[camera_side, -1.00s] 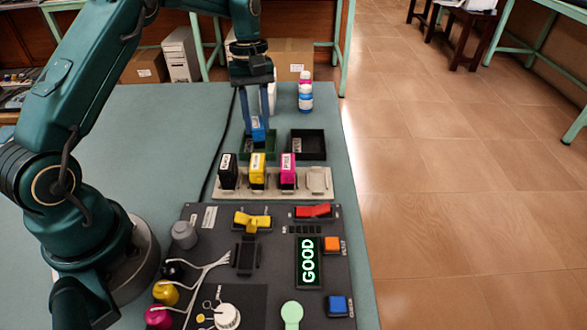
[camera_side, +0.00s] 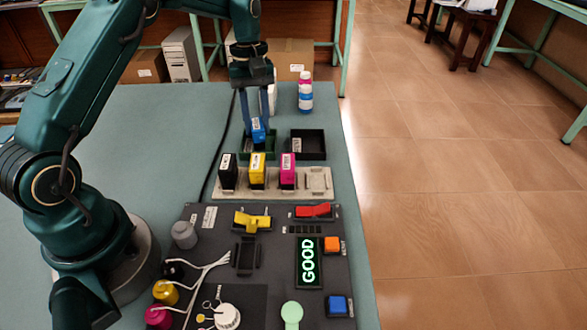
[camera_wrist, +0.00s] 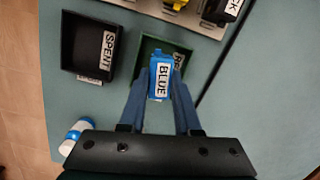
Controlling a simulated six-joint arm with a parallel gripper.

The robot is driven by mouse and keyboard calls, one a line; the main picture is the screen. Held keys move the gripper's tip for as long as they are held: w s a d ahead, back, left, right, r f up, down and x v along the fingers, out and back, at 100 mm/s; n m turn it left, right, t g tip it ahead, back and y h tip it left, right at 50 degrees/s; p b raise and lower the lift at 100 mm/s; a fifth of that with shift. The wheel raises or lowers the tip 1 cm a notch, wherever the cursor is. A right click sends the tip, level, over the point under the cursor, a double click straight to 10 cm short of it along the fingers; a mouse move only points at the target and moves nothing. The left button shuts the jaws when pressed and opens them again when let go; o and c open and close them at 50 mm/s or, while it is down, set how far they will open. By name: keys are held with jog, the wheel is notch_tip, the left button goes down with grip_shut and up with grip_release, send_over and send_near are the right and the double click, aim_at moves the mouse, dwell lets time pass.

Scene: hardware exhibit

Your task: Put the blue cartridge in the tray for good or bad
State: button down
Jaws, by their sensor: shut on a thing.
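The blue cartridge (camera_side: 258,131), labelled BLUE, is between the fingers of my gripper (camera_side: 260,122), which is shut on it. In the wrist view the cartridge (camera_wrist: 160,78) is held over the green tray (camera_wrist: 148,45), whose label is partly hidden. The green tray (camera_side: 270,143) stands behind the cartridge row in the side view. I cannot tell whether the cartridge touches the tray floor. The black tray (camera_side: 322,145), labelled SPENT in the wrist view (camera_wrist: 68,40), is beside it and looks empty. The display (camera_side: 309,262) reads GOOD.
Black (camera_side: 228,172), yellow (camera_side: 258,172) and magenta (camera_side: 288,172) cartridges stand in a pale rack (camera_side: 240,196); its rightmost slot is empty. A white and blue bottle (camera_side: 305,95) stands behind the black tray. The control panel (camera_side: 200,260) is nearer the camera.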

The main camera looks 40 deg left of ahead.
jog(key=shift+f, duration=0.5)
dwell(0.4)
jog(key=shift+c, duration=0.7)
grip_release()
jog(key=shift+r, duration=0.15)
jog(key=shift+r, duration=3.65)
